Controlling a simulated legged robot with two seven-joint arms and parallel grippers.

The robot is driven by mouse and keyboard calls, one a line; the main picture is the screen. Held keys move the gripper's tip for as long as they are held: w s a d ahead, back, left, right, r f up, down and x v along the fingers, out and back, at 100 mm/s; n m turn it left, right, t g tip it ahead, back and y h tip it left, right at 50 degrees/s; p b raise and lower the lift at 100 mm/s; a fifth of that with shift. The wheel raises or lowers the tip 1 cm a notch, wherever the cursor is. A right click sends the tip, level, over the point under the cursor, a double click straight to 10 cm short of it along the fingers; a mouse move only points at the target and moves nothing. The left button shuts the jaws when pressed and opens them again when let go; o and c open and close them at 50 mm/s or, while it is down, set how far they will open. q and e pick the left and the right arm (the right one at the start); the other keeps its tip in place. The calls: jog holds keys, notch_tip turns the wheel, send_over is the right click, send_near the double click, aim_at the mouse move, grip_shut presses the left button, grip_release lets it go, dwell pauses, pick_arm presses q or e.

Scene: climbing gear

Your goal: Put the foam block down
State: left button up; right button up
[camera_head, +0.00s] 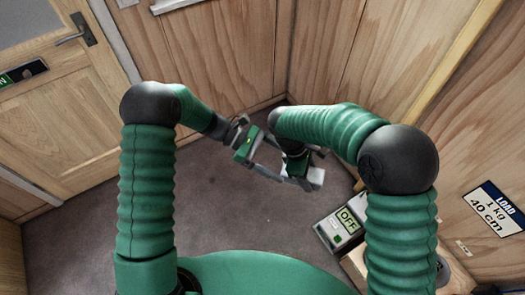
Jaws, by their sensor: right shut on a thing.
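A small whitish foam block (317,177) shows just right of centre. My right gripper (303,176) is shut on it and holds it above the grey floor; the gripper hides part of the block. My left gripper (264,163) reaches in from the left, close beside the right gripper. Its fingers partly overlap with the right gripper in the picture, so whether they are open or shut is unclear.
A grey box with an OFF label (346,219) stands at lower right, by a wooden surface (356,266) partly hidden behind my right arm. A door (60,125) is at left.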

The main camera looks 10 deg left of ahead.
pick_arm(q)
jog(key=x, duration=0.3)
jog(key=shift+d+f, duration=0.1)
jog(key=shift+f, duration=0.05)
pick_arm(e)
jog(key=shift+a, duration=0.15)
pick_arm(q)
jog(key=c, duration=1.4)
pick_arm(e)
jog(key=shift+s, duration=0.1)
pick_arm(q)
jog(key=shift+c, duration=0.2)
pick_arm(e)
jog(key=o, duration=1.4)
jog(key=shift+o, duration=0.2)
jog(key=shift+r, duration=0.1)
